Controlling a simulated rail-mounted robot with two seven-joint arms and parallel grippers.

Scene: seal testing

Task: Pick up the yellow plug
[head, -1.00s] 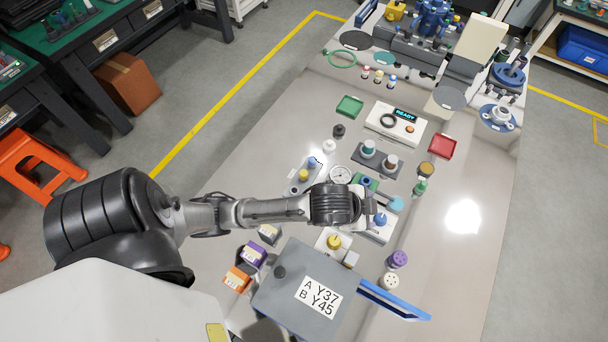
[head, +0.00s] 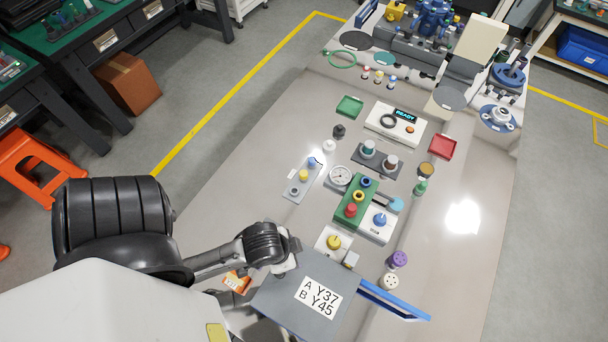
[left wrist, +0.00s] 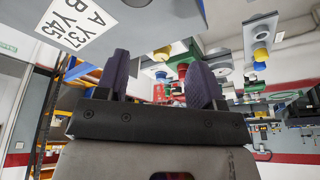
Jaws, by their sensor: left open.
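The yellow plug (head: 333,242) stands upright on a small white plate (head: 321,240) near the grey box. In the left wrist view, where the scene appears upside down, a yellow knob that looks like this plug (left wrist: 162,54) shows between the fingers. My left gripper (head: 291,256) is left of the plug in the head view, at the grey box's back left corner, apart from it. Its two dark fingers (left wrist: 161,72) are spread with nothing between them. My right gripper is not in view.
The grey box (head: 275,298) with a Y37/Y45 label and blue edge stands in front. Beyond the plug are a green block (head: 344,218) with a red plug (head: 351,210), and a white plate with a blue plug (head: 380,219). Purple (head: 398,259) and white round pieces stand at right.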

